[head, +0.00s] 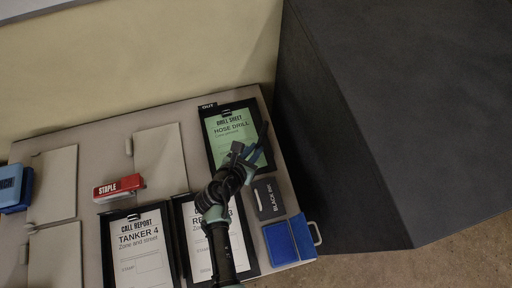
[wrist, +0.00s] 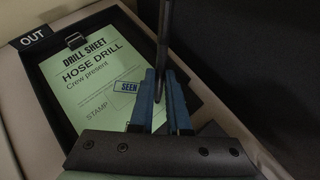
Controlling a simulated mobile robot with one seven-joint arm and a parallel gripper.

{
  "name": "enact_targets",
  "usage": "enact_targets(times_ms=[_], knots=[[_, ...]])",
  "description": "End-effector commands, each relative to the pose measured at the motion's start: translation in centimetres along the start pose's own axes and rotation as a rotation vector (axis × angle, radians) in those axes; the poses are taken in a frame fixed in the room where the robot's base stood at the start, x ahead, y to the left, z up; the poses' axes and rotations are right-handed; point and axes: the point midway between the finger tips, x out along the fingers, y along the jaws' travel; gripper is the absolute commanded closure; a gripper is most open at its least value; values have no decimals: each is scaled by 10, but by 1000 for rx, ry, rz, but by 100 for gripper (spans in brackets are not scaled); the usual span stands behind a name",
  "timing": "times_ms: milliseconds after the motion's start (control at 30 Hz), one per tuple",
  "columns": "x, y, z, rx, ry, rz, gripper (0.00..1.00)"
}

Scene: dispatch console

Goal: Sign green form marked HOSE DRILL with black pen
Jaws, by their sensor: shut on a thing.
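The green form headed DRILL SHEET, HOSE DRILL (head: 228,134), lies on a black tray marked OUT at the upper right of the desk. In the wrist view the green form (wrist: 85,85) shows a blue SEEN mark and the word STAMP lower down. My gripper (head: 250,153) is over the form's lower right part. In the wrist view my gripper (wrist: 162,78) is shut on a thin dark rod (wrist: 164,30), which looks like the black pen. My fingers hide part of the form's right side. I cannot tell whether the pen touches the paper.
A BLACK INK pad (head: 268,198) and a blue box (head: 281,243) lie below the OUT tray (wrist: 47,106). A TANKER 4 call report (head: 140,243) and another report (head: 194,243), partly behind my arm, lie nearby. A red stapler (head: 118,188) stands left. A dark block (head: 400,110) rises at right.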

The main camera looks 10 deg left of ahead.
Motion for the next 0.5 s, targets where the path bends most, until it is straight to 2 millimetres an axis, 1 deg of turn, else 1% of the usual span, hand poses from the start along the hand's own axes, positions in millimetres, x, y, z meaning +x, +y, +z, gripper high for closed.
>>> enact_targets(times_ms=[500], knots=[[-8, 8, -8, -2, 1, 1, 100]])
